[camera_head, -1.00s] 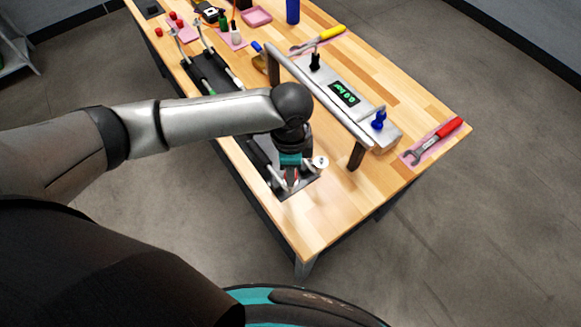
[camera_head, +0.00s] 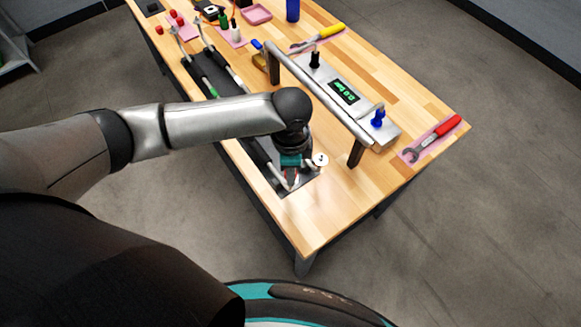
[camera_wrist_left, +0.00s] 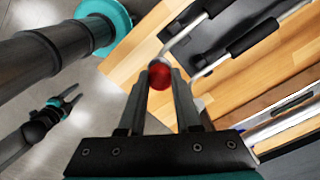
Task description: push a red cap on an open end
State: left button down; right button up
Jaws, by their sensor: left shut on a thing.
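My left gripper (camera_head: 289,183) is low over the near end of the dark stand on the bench. In the left wrist view its two fingers (camera_wrist_left: 160,82) are shut on a red cap (camera_wrist_left: 159,76) at their tips. A pale bent tube (camera_wrist_left: 180,41) of the stand (camera_wrist_left: 225,28) ends right by the cap. I cannot tell whether the cap sits on that end or only touches it. A second tube end (camera_wrist_left: 199,76) lies close to the right. My right gripper (camera_wrist_left: 70,94) shows small at the left of the wrist view, apart from the bench, open and empty.
A raised bar with a display panel (camera_head: 344,92) stands just right of my left gripper. A small white round part (camera_head: 320,160) is beside the gripper. Loose red caps (camera_head: 173,14) lie at the far left. A red wrench (camera_head: 432,139) lies at the right edge.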

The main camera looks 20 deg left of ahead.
pick_arm(q)
jog(key=c, duration=1)
grip_release()
jog(key=shift+s+f, duration=0.2)
jog(key=shift+f, duration=0.15)
jog(key=o, duration=0.6)
jog(key=shift+w+r, duration=0.2)
jog(key=shift+o, duration=0.2)
jog(key=shift+r, duration=0.1)
jog(key=shift+r, duration=3.45)
